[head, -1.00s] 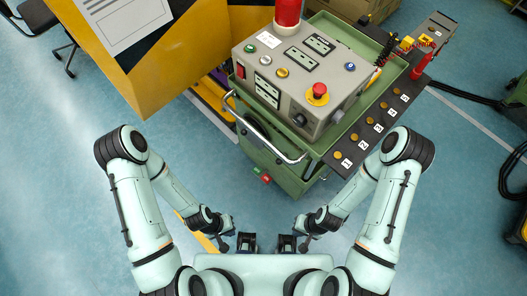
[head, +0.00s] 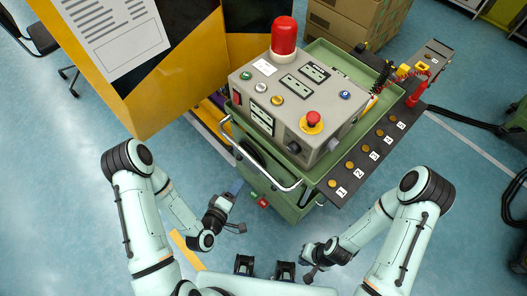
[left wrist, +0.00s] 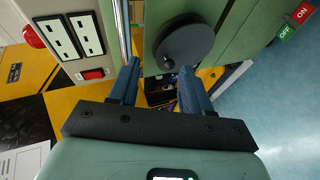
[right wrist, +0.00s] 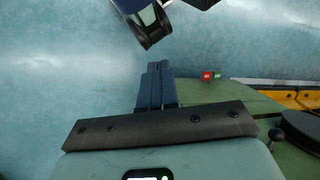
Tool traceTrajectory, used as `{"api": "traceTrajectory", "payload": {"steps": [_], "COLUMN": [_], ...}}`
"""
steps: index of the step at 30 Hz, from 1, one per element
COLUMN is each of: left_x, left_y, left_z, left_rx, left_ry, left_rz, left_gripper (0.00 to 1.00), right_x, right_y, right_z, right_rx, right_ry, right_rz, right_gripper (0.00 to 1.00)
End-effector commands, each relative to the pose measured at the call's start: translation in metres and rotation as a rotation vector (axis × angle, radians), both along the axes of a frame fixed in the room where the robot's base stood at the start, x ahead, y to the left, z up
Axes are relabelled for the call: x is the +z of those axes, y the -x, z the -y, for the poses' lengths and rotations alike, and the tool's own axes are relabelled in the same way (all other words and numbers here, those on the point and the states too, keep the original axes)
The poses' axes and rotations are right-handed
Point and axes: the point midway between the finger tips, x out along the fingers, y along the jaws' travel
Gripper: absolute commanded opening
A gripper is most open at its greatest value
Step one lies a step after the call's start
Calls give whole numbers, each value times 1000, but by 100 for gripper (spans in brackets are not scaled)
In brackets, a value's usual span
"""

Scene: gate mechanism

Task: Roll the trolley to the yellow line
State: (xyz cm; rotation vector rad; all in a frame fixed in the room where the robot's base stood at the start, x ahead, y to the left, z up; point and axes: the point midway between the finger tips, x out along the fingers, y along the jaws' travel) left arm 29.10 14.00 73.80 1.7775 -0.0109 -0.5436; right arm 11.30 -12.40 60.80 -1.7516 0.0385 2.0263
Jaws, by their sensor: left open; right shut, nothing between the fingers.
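The trolley is a green cart (head: 345,58) with a grey control box (head: 280,110) on top and a chrome push handle (head: 268,176) on its near side. A yellow line (head: 184,246) lies on the floor at lower left, partly hidden by my left arm. My left gripper (head: 234,188) is open and empty, just left of the trolley's near side. In the left wrist view, its fingers (left wrist: 159,66) point at the green side, with the chrome bar (left wrist: 122,35) by the left finger. My right gripper (right wrist: 158,66) is shut and empty, low in front of the trolley.
A yellow-and-black cabinet (head: 185,75) stands close left of the trolley. A dark shelf with numbered buttons (head: 375,150) juts along its right side. Cardboard boxes (head: 355,20) stand behind, and black cables (head: 470,118) lie at right.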

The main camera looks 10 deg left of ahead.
Motion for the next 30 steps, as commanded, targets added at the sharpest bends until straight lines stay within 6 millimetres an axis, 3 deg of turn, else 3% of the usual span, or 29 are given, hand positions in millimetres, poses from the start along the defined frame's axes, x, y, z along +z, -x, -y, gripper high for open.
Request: {"api": "traceTrajectory", "payload": {"steps": [3,6,11,19,30], "left_x": [26,35,32,27,23], "left_y": [-7,-10,-15,-36,-59], "left_z": [-6,-8,-7,0,5], "left_rx": [59,77,78,77,77], "left_ry": [108,150,154,153,151], "left_rz": [101,138,147,148,146], "left_gripper": [48,48,48,48,48], "right_x": [0,-2,-17,-61,-108], "right_y": [0,1,9,25,16], "right_z": [0,0,0,0,1], "right_rx": [0,0,1,0,-12], "right_ry": [0,0,0,0,8], "right_rz": [0,-1,-10,-29,18], "right_gripper": [0,0,0,0,0]}}
